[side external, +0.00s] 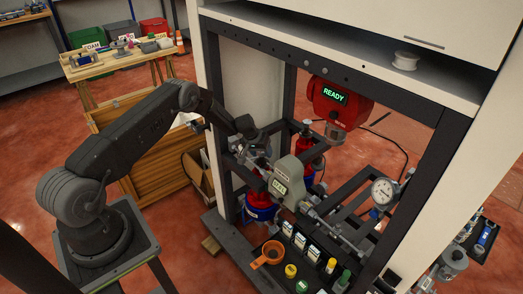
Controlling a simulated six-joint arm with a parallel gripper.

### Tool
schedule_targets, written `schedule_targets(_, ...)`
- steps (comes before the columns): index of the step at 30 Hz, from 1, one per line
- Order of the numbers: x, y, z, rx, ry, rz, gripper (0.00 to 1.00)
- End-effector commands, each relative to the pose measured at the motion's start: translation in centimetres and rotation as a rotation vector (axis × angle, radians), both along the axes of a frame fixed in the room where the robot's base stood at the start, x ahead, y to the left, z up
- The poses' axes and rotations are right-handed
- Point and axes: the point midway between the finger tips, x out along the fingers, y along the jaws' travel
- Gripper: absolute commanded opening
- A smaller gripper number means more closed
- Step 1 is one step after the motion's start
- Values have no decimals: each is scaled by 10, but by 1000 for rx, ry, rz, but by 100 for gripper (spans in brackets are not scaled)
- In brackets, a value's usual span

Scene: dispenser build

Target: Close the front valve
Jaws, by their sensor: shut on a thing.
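My gripper (262,163) reaches into the dark frame from the left, right above the front red cylinder (260,199). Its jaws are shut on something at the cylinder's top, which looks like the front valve. The jaws and arm hide the valve, so I cannot see its handle or how far it is turned. The front cylinder stands upright with a blue band (260,214) around its lower part. A second red cylinder (306,148) stands farther back, apart from my gripper.
A grey-beige housing (289,177) with a small label sits close right of my gripper. A red unit (338,101) reading READY hangs above. A gauge (383,191) on piping stands right. An orange scoop (270,253) and several small containers lie in front. Frame posts border the space.

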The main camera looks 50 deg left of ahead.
Motion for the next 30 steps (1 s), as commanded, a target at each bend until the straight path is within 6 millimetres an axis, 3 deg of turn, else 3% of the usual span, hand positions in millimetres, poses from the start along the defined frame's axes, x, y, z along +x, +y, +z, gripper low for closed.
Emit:
schedule_targets(5, 0, 0, 0, 0, 0, -12, 26)
schedule_targets(15, 0, 0, 0, 0, 0, -295, 26)
schedule_targets(30, 1, -1, -1, -1, 0, -371, 26)
